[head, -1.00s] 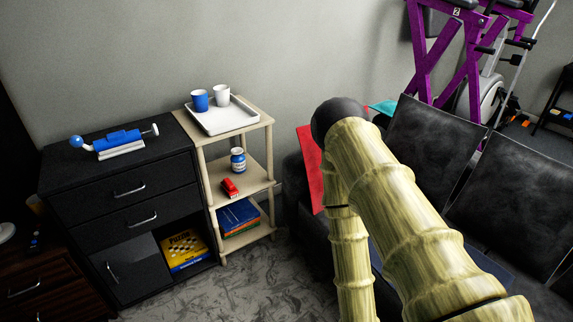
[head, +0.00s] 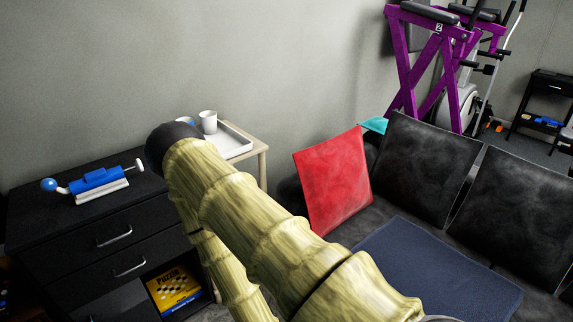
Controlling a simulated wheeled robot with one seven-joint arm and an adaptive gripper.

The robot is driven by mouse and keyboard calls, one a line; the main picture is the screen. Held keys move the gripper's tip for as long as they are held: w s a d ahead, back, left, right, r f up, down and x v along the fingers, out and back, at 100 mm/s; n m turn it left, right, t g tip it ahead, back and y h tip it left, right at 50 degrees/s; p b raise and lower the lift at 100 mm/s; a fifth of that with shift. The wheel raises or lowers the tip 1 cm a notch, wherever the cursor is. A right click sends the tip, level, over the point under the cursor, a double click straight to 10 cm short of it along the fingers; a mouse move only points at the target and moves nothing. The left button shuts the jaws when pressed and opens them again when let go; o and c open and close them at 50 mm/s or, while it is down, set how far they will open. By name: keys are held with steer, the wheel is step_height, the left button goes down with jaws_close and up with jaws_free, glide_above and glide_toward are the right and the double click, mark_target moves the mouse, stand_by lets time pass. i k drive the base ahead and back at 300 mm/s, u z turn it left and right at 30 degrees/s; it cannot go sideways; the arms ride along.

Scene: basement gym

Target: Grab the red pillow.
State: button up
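The red pillow (head: 333,180) stands tilted on the left end of the black sofa, leaning against its arm side. Its front face shows almost whole in the head view.
A dark blue cushion or folded cloth (head: 435,272) lies on the sofa seat. Black back cushions (head: 428,168) stand behind it. A teal item (head: 373,125) is behind the red pillow. A black cabinet (head: 70,235) and a shelf with a white tray (head: 236,139) are at left.

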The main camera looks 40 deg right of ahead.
mark_target(333, 174)
steer(key=z, duration=0.05)
steer(key=i, duration=1.05)
steer(key=z, duration=1.15)
steer(key=i, duration=0.7)
steer(key=z, duration=0.8)
